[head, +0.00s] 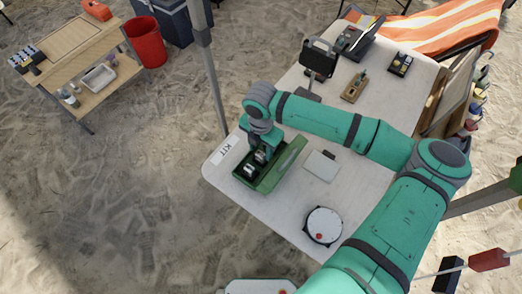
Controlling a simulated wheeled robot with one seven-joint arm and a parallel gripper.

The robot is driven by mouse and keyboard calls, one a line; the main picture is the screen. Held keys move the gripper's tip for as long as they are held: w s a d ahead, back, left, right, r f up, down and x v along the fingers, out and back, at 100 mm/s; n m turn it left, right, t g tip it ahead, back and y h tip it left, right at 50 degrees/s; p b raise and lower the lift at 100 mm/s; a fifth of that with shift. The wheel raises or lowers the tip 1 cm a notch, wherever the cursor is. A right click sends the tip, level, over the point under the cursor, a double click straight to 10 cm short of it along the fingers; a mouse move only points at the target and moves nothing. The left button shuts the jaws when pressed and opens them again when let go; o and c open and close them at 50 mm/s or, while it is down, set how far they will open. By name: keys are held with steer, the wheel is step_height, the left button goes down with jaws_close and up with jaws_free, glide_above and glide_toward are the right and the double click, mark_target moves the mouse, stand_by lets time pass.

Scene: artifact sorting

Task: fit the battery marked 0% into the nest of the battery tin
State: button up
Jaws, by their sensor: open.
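A green open tin (279,172) lies at the left end of the white table, and it appears to be the battery tin. My gripper (256,159) points down into its left part and is open. Small dark and silver pieces (249,169) show in the tin right by the fingers. They may be batteries, but no marking such as 0% can be read at this size. My gripper and wrist hide part of the tin's inside, so I cannot make out the nest or whether the fingers touch a piece.
A white label reading KIT (229,151) lies beside the tin. A grey flat pad (321,166) and a round white device (323,226) lie to the right. A black screen on a stand (318,60) and a wooden block (353,88) stand farther back.

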mark_target(261, 153)
step_height(261, 153, up, 10)
steer(key=w+a+r+m+t+y, duration=0.15)
steer(key=a+y, duration=0.25)
steer(key=a, duration=0.6)
steer(key=w+a+r+t+y, duration=0.1)
steer(key=a+r+y, duration=0.2)
steer(key=a, duration=0.8)
steer(key=w+a+r+m+t+y, duration=0.1)
steer(key=a+r+m+t+y, duration=0.4)
steer(key=a+r+m+y, duration=0.45)
steer(key=s+d+f+m+t+h, duration=0.5)
steer(key=d+f+m+h, duration=0.2)
steer(key=d+f+m, duration=0.15)
steer(key=s+d+f+m+t+h, duration=0.55)
steer(key=d+f+m, duration=0.2)
steer(key=m, duration=0.25)
steer(key=s+d+f+g+h, duration=0.1)
steer(key=s+d+f+h, duration=0.1)
steer(key=s+d, duration=0.5)
steer(key=s+d+f+g+h, duration=0.1)
steer(key=s+d, duration=0.6)
steer(key=s, duration=0.9)
steer(key=shift+d+f+n+g+h, duration=0.3)
steer(key=shift+f+h, duration=0.2)
steer(key=shift+f, duration=0.3)
